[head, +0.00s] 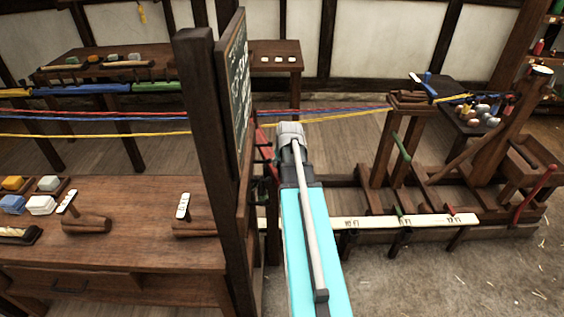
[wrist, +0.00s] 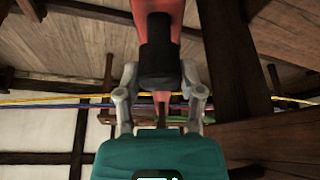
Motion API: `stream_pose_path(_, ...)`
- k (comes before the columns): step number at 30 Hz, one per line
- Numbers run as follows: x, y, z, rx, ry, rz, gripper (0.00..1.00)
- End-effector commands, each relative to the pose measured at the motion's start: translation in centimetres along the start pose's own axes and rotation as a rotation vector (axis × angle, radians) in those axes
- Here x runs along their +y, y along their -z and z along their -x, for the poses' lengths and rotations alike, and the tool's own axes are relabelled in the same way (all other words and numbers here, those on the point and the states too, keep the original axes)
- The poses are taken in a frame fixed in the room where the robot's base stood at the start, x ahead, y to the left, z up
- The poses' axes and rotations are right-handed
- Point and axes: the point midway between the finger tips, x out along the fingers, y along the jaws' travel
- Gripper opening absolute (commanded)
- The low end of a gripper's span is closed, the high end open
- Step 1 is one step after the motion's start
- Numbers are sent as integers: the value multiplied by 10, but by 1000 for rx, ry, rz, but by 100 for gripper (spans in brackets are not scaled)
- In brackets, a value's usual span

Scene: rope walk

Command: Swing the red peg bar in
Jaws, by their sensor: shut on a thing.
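The red peg bar (head: 264,145) shows in the head view just right of the dark post, partly hidden by the post and my arm. In the wrist view the red bar (wrist: 158,8) runs down to a black grip (wrist: 157,50). My gripper (wrist: 160,88) has its grey fingers on either side of this grip and is shut on it. A narrow red end shows below the grip, between the fingers.
A dark post (head: 207,150) with a chalkboard (head: 234,90) stands close left of my arm. Red, blue and yellow ropes stretch across to a wooden frame (head: 395,150) at right. A white marked rail (head: 440,220) lies low right. A workbench (head: 130,245) fills the left front.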

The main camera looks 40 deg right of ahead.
Motion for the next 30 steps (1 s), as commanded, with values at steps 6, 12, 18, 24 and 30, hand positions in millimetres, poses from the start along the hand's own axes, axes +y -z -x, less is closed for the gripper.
stream_pose_path(6, 4, 1, 0, 5, -1, -5, 76)
stream_pose_path(12, 6, 0, 0, 3, -2, -7, 84)
stream_pose_path(18, 6, -1, 1, 2, -3, -8, 84)
stream_pose_path(24, 7, 0, 6, 1, -1, -29, 84)
stream_pose_path(30, 10, 0, 26, -2, 8, -119, 84)
